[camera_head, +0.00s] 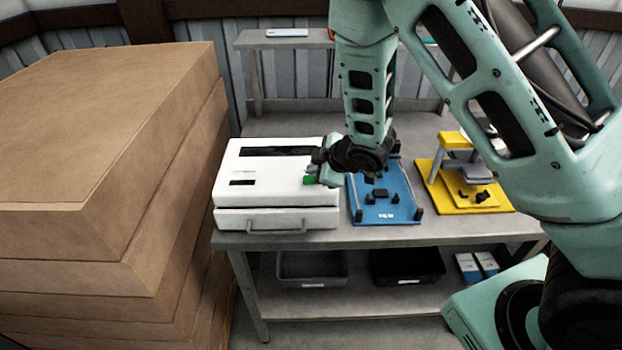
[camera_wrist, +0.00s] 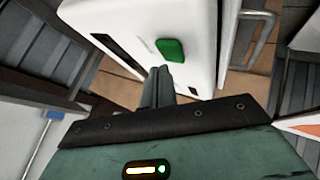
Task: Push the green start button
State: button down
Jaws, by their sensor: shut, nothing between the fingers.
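The green start button (camera_head: 309,180) sits on the right part of the top of a white machine (camera_head: 262,190) on the workbench. In the wrist view the green button (camera_wrist: 170,49) stands out from the white machine face (camera_wrist: 130,25). My gripper (camera_wrist: 160,70) is shut and empty, its fingertips just below the button in that picture. A small gap seems to show between fingertips and button; I cannot tell the depth. In the head view my wrist is beside the button at the machine's right edge, and the fingertips are hard to make out.
A blue fixture board (camera_head: 384,212) with dark parts lies right of the machine, under my arm. A yellow stand (camera_head: 440,180) is farther right. Stacked cardboard cartons (camera_head: 120,150) fill the left side. Bins (camera_head: 312,284) sit on the lower shelf.

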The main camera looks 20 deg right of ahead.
jog(key=shift+f, duration=0.3)
jog(key=shift+f+b, duration=0.45)
jog(key=shift+b, duration=0.25)
dwell(0.3)
jog(key=shift+r, duration=0.15)
dwell(0.3)
jog(key=shift+r+p, duration=0.65)
jog(key=shift+r, duration=0.1)
jog(key=shift+r+p, duration=1.8)
jog(key=shift+r, duration=0.75)
jog(key=shift+a+f, duration=0.1)
